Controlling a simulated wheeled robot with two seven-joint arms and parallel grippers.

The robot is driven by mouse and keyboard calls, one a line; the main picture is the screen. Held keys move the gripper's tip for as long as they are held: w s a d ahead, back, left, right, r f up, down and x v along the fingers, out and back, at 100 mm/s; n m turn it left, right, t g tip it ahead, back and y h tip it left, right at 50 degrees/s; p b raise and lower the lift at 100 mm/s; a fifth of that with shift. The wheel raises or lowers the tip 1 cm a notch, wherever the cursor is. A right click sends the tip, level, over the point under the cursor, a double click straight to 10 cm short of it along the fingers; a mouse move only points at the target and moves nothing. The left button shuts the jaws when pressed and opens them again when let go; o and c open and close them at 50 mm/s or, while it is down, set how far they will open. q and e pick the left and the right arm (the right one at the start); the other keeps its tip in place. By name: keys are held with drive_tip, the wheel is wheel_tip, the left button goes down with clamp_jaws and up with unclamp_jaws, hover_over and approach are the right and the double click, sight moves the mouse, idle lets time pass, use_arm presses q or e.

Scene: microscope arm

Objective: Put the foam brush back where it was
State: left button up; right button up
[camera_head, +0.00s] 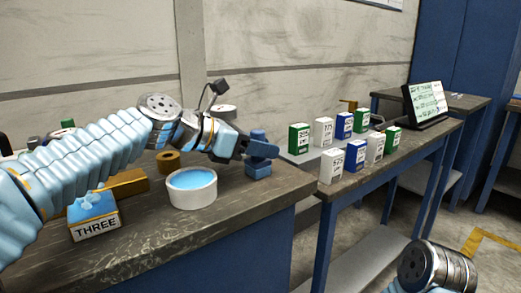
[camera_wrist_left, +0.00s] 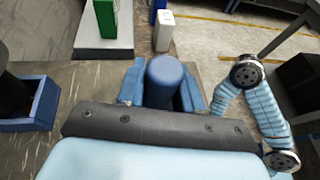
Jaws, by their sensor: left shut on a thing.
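My left gripper (camera_head: 262,150) is shut on a blue piece with a rounded top, which I take to be the foam brush (camera_head: 258,134). It stands roughly upright between the fingers, with a blue block-like part below them, near the bench's right end. In the left wrist view the brush (camera_wrist_left: 165,72) shows as a blue cylinder between my left gripper's blue fingers (camera_wrist_left: 162,92). Its lower end is hidden there, and I cannot tell whether it touches the bench. My right arm shows at the lower right, but its gripper is not in view.
A white tub of blue liquid (camera_head: 193,188) stands on the dark bench (camera_head: 150,255), beside a box marked THREE (camera_head: 95,228) and a brown roll (camera_head: 168,160). Several small boxes stand on the right-hand table (camera_head: 408,160). An open blue holder (camera_wrist_left: 30,105) lies left of the gripper.

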use_arm(q)
drive_tip(key=o, duration=1.1)
drive_tip(key=shift+c, duration=0.2)
drive_tip(key=p+v, duration=0.1)
drive_tip(key=v, duration=1.1)
drive_tip(key=shift+r, duration=0.1)
